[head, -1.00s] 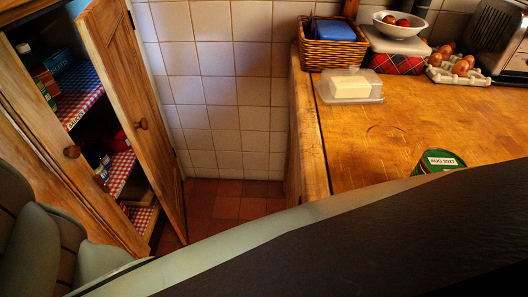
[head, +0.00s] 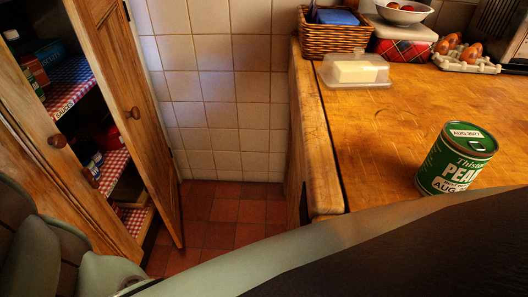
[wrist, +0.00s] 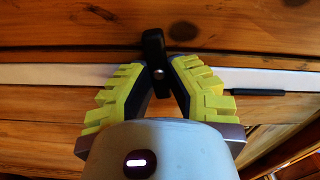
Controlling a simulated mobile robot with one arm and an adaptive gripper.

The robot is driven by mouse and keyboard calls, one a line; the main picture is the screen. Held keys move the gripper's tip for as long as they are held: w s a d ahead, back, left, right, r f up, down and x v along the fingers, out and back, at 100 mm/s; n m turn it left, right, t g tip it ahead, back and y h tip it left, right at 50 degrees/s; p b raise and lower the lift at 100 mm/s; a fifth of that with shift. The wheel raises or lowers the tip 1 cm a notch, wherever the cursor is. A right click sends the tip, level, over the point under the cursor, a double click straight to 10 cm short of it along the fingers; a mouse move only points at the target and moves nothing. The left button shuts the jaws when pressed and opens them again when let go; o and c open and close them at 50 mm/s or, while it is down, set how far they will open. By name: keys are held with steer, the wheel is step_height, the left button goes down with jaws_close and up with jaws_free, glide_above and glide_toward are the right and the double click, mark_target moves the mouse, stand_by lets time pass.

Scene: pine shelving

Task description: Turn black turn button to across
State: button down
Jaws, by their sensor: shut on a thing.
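The black turn button (wrist: 154,52) shows in the wrist view on a brown wooden face. It stands upright in that picture and crosses a pale horizontal strip (wrist: 60,76). A small bright screw or pivot shows near its middle. My gripper (wrist: 159,80), with yellow-green ribbed pads, is shut on the lower part of the button, one finger on each side. The fingertips partly hide its lower end. In the head view I see neither the button nor my gripper.
In the head view a cupboard with an open wooden door (head: 125,110) stands at left, with stocked shelves. A wooden worktop (head: 400,120) at right holds a green tin (head: 455,165), a butter dish (head: 355,70), a basket (head: 330,35) and eggs. Tiled floor (head: 215,215) lies between.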

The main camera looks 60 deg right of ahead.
steer(key=shift+f+m+b, duration=0.15)
steer(key=shift+m+b, duration=0.3)
steer(key=shift+m, duration=0.65)
steer(key=c, duration=0.9)
jaws_free()
steer(key=shift+s, duration=0.1)
steer(key=shift+v, duration=5.9)
steer(key=shift+d, duration=0.1)
